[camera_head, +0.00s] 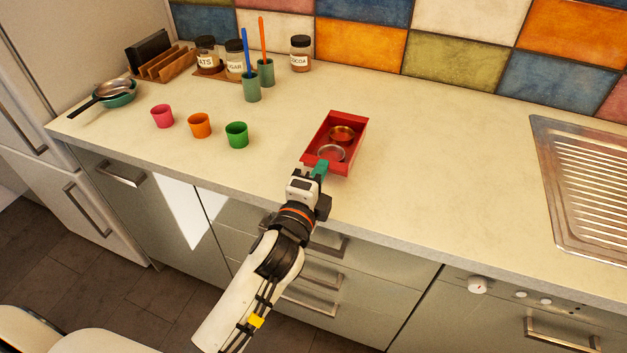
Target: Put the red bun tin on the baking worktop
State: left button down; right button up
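The red bun tin (355,140) is a long, open-topped box at the middle of the pale worktop (430,150), close to its front edge. Two round metallic pieces show inside it, one coppery (341,133) and one paler (331,153). My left gripper (320,168), with teal fingertips, is at the near end wall of the tin and overlaps it in the picture. Whether its fingers are closed on the wall is hard to see. Whether the tin rests fully on the worktop or is slightly raised cannot be told. My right gripper is not in view.
Pink (162,116), orange (199,125) and green (237,134) cups stand left of the tin. Behind them are labelled jars (300,54), a teal holder (251,88) with a blue-handled tool, and a wooden rack (165,64). A metal drainer (590,190) lies right; the worktop between is clear.

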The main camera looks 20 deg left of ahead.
pick_arm(q)
jog(key=shift+f, duration=1.85)
jog(key=shift+b, duration=0.3)
jog(key=c, duration=1.7)
grip_release()
jog(key=shift+f, duration=0.1)
jog(key=shift+s, duration=0.35)
jog(key=s+b, duration=0.2)
jog(key=s, duration=0.9)
jog(key=shift+s+a, duration=0.15)
jog(key=shift+s, duration=0.05)
